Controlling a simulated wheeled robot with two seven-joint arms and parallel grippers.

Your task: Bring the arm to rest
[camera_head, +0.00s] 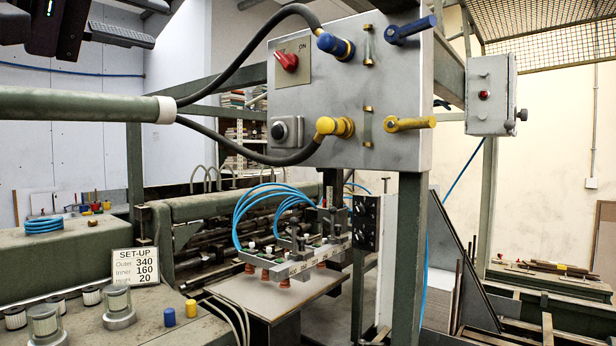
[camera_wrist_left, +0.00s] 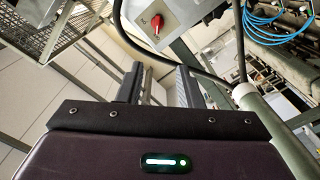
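My left gripper (camera_head: 70,28) hangs at the upper left corner of the head view, partly cut off by the frame. It is well apart from the grey control box (camera_head: 385,80). In the left wrist view its two dark fingers (camera_wrist_left: 157,85) stand apart with nothing between them, so it is open and empty. The control box has a red switch (camera_head: 287,62), which also shows in the left wrist view (camera_wrist_left: 156,21). A blue connector (camera_head: 335,45) and a yellow connector (camera_head: 335,127) with black cables sit on its front. My right gripper is not in view.
A thick green pipe (camera_head: 80,104) crosses the left side below my gripper. The feeder with blue hoses (camera_head: 262,208) stands below. A wire mesh (camera_head: 545,30) is at upper right.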

